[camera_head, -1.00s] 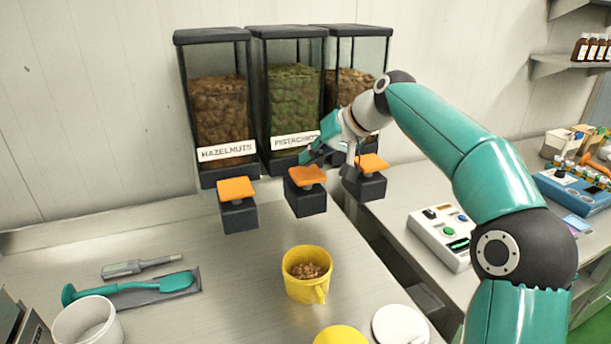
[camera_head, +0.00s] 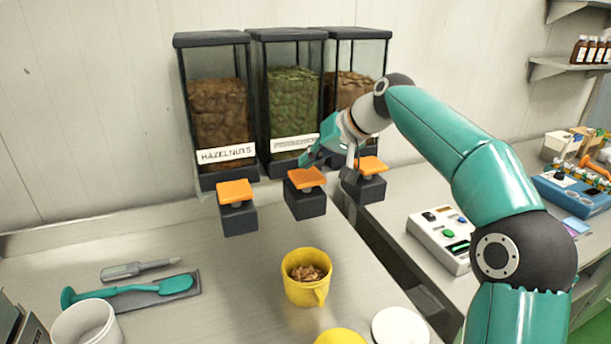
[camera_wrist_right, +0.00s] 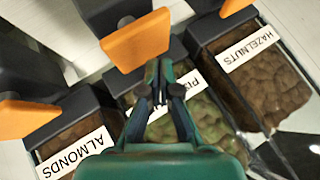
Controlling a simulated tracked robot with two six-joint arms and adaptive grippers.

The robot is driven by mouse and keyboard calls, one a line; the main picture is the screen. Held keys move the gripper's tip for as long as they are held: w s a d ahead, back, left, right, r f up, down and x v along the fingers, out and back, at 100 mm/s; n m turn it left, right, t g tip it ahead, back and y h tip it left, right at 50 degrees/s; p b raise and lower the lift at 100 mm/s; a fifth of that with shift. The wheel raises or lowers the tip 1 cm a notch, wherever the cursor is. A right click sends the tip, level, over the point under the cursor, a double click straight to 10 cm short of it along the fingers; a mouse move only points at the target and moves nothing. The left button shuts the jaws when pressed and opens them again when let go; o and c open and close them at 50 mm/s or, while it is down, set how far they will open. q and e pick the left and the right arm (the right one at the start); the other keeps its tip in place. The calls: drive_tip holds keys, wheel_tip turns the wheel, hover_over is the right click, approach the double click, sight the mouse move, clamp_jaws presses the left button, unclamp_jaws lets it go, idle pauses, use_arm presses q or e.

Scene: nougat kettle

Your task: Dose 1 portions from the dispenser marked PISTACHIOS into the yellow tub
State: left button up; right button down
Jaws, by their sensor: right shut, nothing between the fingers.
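The dispenser marked PISTACHIOS (camera_head: 292,112) is the middle one of three in the head view, with green nuts behind its clear front. Its label is hard to read there and partly hidden in the wrist view. Its orange push plate (camera_head: 304,179) sits on a dark spout block; it also shows in the wrist view (camera_wrist_right: 137,40). My right gripper (camera_head: 304,162) is shut and empty, its fingertips at the plate's back edge; I cannot tell whether they touch. The closed fingers (camera_wrist_right: 159,68) overlap the plate's edge in the wrist view. The yellow tub (camera_head: 306,289) stands below, holding brown pieces. My left gripper is out of view.
The HAZELNUTS dispenser (camera_head: 221,112) stands left, and the ALMONDS dispenser (camera_wrist_right: 60,130) on the other side, partly behind my arm. A teal spoon (camera_head: 130,291), a white tub (camera_head: 85,323) and a button box (camera_head: 440,238) are nearby. Bare counter lies left of the yellow tub.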

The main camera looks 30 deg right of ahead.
sight(309, 175)
drive_tip(key=shift+f, duration=0.1)
drive_tip(key=shift+f+b, duration=0.3)
drive_tip(key=shift+f+b, duration=0.8)
drive_tip(key=shift+f, duration=0.25)
idle(1.0)
drive_tip(key=shift+r, duration=0.1)
drive_tip(key=shift+r+p, duration=1.35)
drive_tip(key=shift+p, duration=0.05)
drive_tip(key=shift+r, duration=0.1)
wheel_tip(309, 175, up, 5)
drive_tip(key=p, duration=0.5)
idle(1.0)
